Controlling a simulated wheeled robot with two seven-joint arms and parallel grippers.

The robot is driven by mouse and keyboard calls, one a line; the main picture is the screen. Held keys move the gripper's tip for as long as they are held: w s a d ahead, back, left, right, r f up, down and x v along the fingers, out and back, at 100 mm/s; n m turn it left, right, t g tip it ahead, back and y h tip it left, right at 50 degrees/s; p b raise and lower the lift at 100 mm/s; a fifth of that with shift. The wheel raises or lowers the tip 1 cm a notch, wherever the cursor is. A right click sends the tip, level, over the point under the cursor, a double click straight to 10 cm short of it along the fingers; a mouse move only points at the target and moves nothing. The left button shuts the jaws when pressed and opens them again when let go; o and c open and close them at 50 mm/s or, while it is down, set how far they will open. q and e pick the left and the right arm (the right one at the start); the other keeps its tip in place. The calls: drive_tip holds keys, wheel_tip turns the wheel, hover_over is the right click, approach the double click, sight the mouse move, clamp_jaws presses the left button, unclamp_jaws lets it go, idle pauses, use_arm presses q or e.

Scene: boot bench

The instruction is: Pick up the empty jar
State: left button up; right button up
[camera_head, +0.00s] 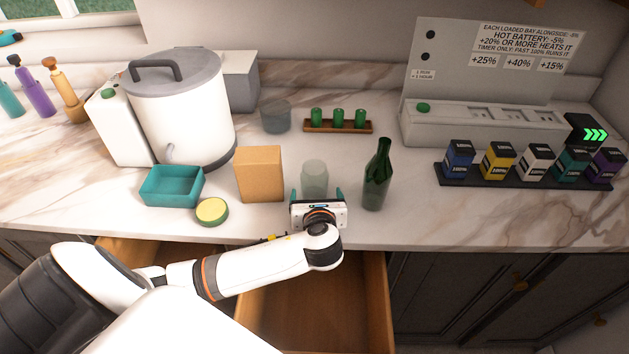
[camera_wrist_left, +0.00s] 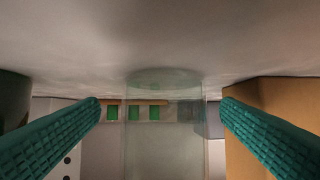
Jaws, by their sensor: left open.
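The empty jar (camera_head: 314,176) is a clear, pale glass jar standing upright on the marble counter near its front edge. My left gripper (camera_head: 318,194) is at the near side of the jar, its teal fingers open and pointing toward it. In the left wrist view, which appears upside down, the jar (camera_wrist_left: 165,135) shows in the gap between the open fingers (camera_wrist_left: 162,106). Space shows on both sides of it, and I see no finger touching it. My right gripper is not in view.
A tan box (camera_head: 259,173) stands close left of the jar and a green bottle (camera_head: 378,175) close right. A grey glass bowl (camera_head: 275,117) and a wooden rack (camera_head: 338,127) with green cylinders are behind. An open drawer (camera_head: 330,310) lies below the counter edge.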

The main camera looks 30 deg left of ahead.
sight(314, 190)
use_arm(q)
drive_tip(key=x, duration=0.3)
drive_tip(key=shift+w+a, duration=0.1)
drive_tip(key=shift+a, duration=0.15)
drive_tip(key=shift+c, duration=0.2)
drive_tip(key=c, duration=1.2)
